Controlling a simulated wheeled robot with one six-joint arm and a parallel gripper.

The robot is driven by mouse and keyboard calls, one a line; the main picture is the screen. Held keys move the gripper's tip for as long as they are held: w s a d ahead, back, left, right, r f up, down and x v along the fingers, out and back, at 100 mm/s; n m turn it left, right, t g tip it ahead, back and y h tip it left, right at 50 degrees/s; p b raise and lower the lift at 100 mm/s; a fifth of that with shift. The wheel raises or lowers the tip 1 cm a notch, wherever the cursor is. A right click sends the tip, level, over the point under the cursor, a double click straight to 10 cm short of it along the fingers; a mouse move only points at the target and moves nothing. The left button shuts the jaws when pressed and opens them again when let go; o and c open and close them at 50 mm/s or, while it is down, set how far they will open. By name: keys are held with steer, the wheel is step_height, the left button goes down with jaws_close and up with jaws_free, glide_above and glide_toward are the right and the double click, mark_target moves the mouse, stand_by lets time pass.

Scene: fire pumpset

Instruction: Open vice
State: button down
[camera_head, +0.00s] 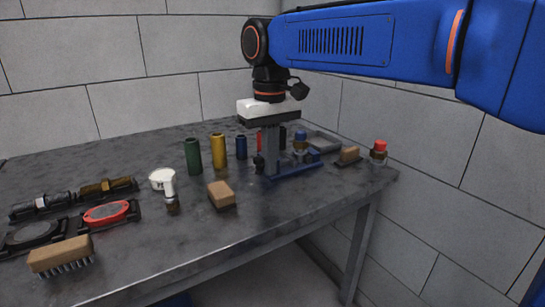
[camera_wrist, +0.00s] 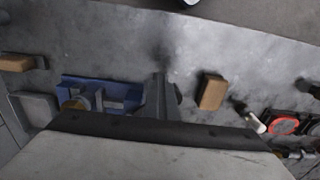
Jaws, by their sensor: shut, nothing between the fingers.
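The blue vice (camera_head: 296,168) stands on the metal table towards its right end. It also shows in the wrist view (camera_wrist: 125,90), left of my fingers. A part with a blue top and brass body (camera_head: 300,142) stands at the vice; I cannot tell if it is clamped. My gripper (camera_head: 271,165) points down at the left end of the vice, its fingers shut and empty. In the wrist view the fingertips (camera_wrist: 160,92) are beside a small dark knob (camera_wrist: 178,93), perhaps the vice's handle. Whether they touch it is not clear.
A wooden block or brush (camera_head: 221,194) lies left of the vice. Green (camera_head: 193,156), yellow (camera_head: 218,151) and blue (camera_head: 241,147) cylinders stand behind. A red-topped part (camera_head: 379,151) stands near the right edge. Gauges and a brush (camera_head: 60,255) lie at left. The front middle is clear.

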mark_target(257, 158)
steer(key=shift+s+a, duration=0.1)
steer(key=shift+a, duration=1.4)
steer(key=shift+w+a, duration=0.3)
steer(key=shift+a, duration=0.45)
steer(key=shift+w+a, duration=0.1)
steer(key=shift+a, duration=0.05)
steer(key=shift+w+a, duration=0.4)
steer(key=shift+a, duration=0.4)
